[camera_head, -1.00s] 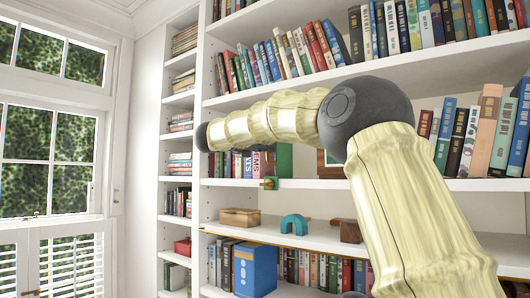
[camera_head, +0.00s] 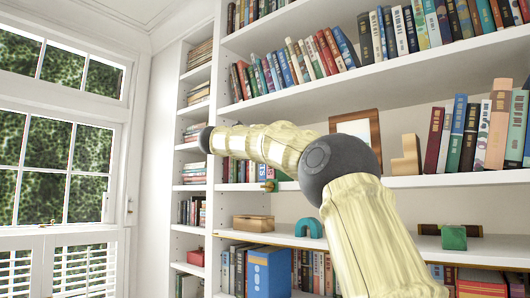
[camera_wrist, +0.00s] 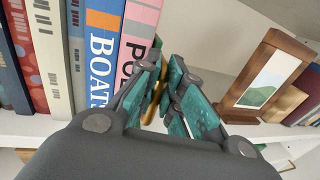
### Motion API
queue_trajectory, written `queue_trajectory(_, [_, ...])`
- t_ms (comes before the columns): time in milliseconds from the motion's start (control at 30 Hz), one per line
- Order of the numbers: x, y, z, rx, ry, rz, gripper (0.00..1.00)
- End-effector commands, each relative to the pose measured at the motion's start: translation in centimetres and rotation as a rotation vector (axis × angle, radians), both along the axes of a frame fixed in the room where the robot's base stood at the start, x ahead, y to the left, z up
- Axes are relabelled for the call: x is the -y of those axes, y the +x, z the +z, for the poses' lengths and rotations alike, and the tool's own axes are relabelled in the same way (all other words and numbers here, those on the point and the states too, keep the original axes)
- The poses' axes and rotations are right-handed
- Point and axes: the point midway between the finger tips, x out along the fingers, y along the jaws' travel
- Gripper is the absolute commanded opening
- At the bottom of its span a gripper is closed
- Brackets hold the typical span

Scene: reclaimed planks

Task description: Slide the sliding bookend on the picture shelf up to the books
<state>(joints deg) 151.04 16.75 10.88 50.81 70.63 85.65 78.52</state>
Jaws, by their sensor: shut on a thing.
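The books (camera_wrist: 105,40) stand upright at the left in the wrist view, ending in a pink one. The sliding bookend (camera_wrist: 156,48) shows as a thin dark edge right beside that pink book; I cannot tell whether they touch. Its brass part lies between my fingers. My gripper (camera_wrist: 158,100), with teal fingers, is shut on the bookend. In the head view, a little green of the bookend and its brass knob (camera_head: 270,186) show below my arm at the picture shelf (camera_head: 400,182). My arm hides the gripper and most of these books there.
A framed picture (camera_wrist: 268,80) stands to the right on the same shelf, with free shelf between. A wooden block (camera_head: 407,160) and more books (camera_head: 470,135) stand farther right. The shelf below holds a wooden box (camera_head: 253,223), a teal arch (camera_head: 308,228) and a green block (camera_head: 453,237).

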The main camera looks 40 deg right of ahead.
Motion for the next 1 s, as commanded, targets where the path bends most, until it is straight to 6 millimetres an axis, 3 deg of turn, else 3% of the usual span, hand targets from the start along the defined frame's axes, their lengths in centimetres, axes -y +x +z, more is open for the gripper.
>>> queue_trajectory(67, [0.0,-0.1,0.2,0.002,-0.001,-0.001,0.0])
queue_trajectory(100, [0.0,-0.1,0.2,0.002,-0.001,-0.001,0.11])
queue_trajectory(200, [0.0,-0.1,0.1,0.002,-0.001,0.0,0.29])
queue_trajectory(233, [0.0,0.0,0.1,0.002,0.0,0.0,0.31])
queue_trajectory(667, [-0.8,0.0,0.0,0.0,0.0,0.002,0.31])
queue_trajectory(1000, [-6.4,-0.2,0.0,0.0,0.0,0.002,0.31])
